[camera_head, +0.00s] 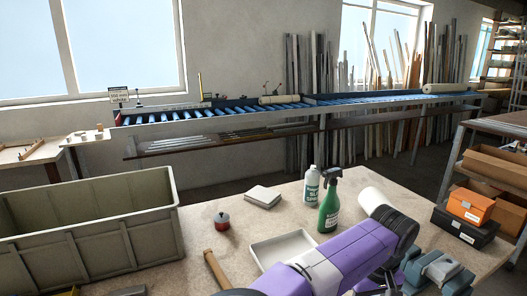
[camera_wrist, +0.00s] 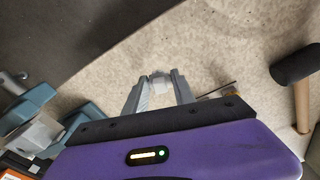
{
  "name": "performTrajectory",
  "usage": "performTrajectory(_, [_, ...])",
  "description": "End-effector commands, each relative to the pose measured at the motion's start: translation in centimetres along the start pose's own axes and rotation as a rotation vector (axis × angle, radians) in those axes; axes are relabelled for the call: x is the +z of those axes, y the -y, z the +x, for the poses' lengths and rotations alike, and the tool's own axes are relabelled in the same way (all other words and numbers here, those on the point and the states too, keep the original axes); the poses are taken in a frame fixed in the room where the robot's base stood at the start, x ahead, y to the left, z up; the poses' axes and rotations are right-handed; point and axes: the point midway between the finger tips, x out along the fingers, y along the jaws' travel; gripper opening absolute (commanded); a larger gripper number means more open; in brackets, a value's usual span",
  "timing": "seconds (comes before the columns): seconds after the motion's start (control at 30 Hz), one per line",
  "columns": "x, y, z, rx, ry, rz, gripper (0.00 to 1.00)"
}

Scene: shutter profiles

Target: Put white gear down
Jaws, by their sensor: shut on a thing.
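In the wrist view my gripper (camera_wrist: 158,88) is shut on the white gear (camera_wrist: 160,84), a small pale piece between the two grey fingers. Only part of the gear shows; its teeth are not clear. The speckled beige worktop (camera_wrist: 215,45) is behind the fingertips. I cannot tell whether the gear touches it. In the head view my purple arm hides the gripper's tips and the gear; the same worktop (camera_head: 285,215) shows around the arm.
A teal vise (camera_head: 440,272) stands right of my arm, near an orange box (camera_head: 470,206). A large grey-green crate (camera_head: 85,235) is at left.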

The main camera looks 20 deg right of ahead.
Motion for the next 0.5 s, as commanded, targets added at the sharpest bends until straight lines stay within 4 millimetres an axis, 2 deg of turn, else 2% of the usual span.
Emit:
performTrajectory(0.03, [-0.5, 3.1, 0.2, -0.01, -0.001, -0.118, 0.0])
performTrajectory(0.2, [-0.9, 11.6, 0.6, -0.028, -0.004, -0.403, 0.0])
performTrajectory(0.33, [-0.4, 16.5, 0.7, -0.032, -0.004, -0.498, 0.0])
performTrajectory(0.4, [-0.1, 18.3, 0.7, -0.033, -0.004, -0.529, 0.0])
performTrajectory(0.5, [0.3, 20.0, 0.6, -0.035, -0.005, -0.559, 0.0])
